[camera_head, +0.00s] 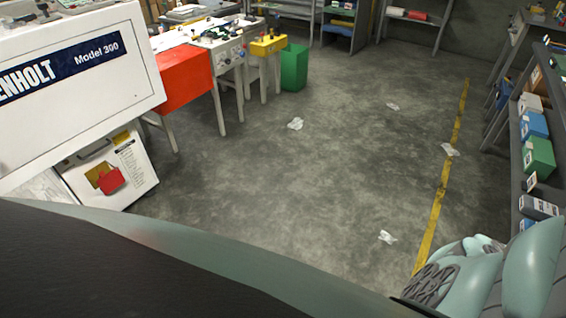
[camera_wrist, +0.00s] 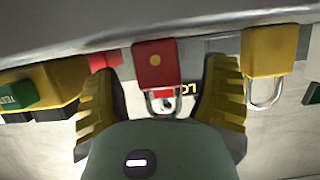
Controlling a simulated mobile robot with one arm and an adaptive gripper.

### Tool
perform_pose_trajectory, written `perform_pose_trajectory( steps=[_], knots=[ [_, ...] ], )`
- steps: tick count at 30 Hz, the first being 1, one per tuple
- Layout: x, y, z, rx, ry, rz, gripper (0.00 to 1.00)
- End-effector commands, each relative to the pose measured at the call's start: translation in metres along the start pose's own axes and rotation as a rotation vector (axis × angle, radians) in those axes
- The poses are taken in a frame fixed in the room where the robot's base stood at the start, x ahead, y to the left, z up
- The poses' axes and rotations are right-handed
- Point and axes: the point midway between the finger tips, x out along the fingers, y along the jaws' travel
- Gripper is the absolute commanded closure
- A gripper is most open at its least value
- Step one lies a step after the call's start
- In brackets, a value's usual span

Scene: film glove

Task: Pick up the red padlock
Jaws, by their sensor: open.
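The red padlock (camera_wrist: 152,52) is near the upper middle of the wrist view, with its body above and its metal shackle below. It has a small yellow round spot. My gripper (camera_wrist: 160,72) is open, with one ridged yellow finger on each side of the padlock. The palm hides what lies below the shackle. In the head view my gripper does not show, and I cannot pick out this padlock.
A yellow padlock (camera_wrist: 270,52) is just right of the right finger. A yellow and black object with a green part (camera_wrist: 17,96) is at the left. A grey edge (camera_wrist: 120,28) runs above. In the head view, open floor (camera_head: 320,190) lies between the machine (camera_head: 130,75) and shelves (camera_head: 520,140).

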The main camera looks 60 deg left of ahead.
Motion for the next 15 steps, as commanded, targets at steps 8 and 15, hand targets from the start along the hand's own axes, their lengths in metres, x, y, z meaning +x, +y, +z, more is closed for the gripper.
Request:
perform_pose_trajectory(
  steps=[8, 15],
  knots=[
    [-0.0001, 0.0002, 0.0, 0.0, 0.0, 0.0, 0.4],
    [-0.0002, -0.0001, 0.0001, 0.0, -0.001, 0.0, 0.64]
  ],
)
